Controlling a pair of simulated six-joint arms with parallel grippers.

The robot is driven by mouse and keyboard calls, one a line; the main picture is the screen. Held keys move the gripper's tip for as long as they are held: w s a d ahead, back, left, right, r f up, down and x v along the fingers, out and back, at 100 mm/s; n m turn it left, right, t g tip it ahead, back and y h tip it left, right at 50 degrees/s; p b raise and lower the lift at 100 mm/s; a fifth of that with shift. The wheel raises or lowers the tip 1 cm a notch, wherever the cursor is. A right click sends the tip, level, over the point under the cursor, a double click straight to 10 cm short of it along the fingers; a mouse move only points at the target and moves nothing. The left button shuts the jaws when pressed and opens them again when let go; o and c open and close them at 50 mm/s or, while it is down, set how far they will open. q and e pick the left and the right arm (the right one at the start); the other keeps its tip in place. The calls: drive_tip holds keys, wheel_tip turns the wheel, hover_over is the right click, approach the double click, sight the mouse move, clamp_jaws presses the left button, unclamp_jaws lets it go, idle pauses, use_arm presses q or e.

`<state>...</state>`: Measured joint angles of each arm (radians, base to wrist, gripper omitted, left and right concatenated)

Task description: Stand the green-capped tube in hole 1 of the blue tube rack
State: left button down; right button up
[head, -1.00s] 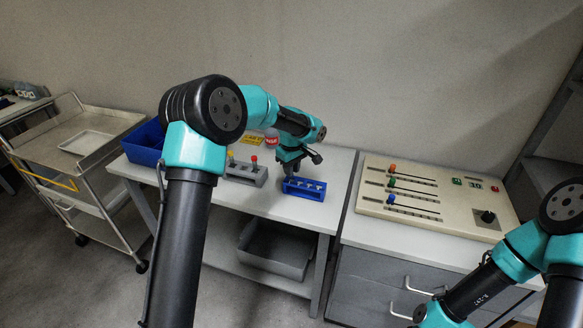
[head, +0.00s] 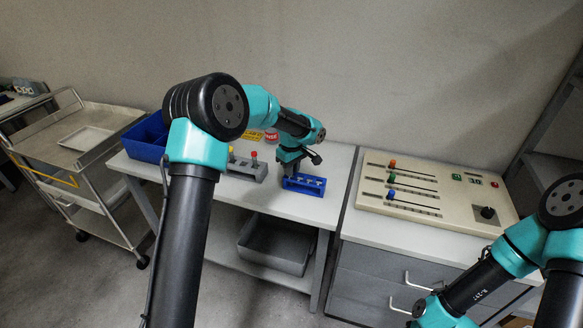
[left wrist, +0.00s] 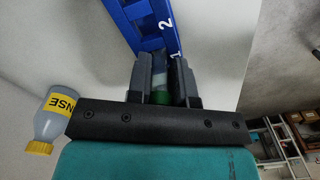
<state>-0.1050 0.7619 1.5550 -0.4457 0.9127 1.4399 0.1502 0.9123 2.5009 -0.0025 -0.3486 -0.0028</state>
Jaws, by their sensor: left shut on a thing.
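The blue tube rack (head: 305,187) stands on the white table in the head view. It also shows at the top of the left wrist view (left wrist: 128,12), with the numbers 1 and 2 on it. My left gripper (left wrist: 162,80) is shut on the green-capped tube (left wrist: 160,97), whose green cap and clear body show between the fingers. In the head view my left gripper (head: 288,172) points down at the left end of the rack. The tube is at the rack's number 1 end; I cannot tell whether its tip is inside the hole. My right gripper is not in view.
A grey rack (head: 246,169) with red- and yellow-capped tubes stands left of the blue rack. A blue bin (head: 146,150) is at the table's left end. A rinse bottle (left wrist: 50,118) stands nearby. A control panel (head: 436,194) is on the right.

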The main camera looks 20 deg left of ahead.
use_arm(q)
drive_tip(key=shift+f, duration=0.2)
drive_tip(key=c, duration=0.9)
unclamp_jaws()
drive_tip(key=shift+c, duration=0.2)
wheel_tip(320, 180, up, 18)
drive_tip(key=shift+f, duration=0.25)
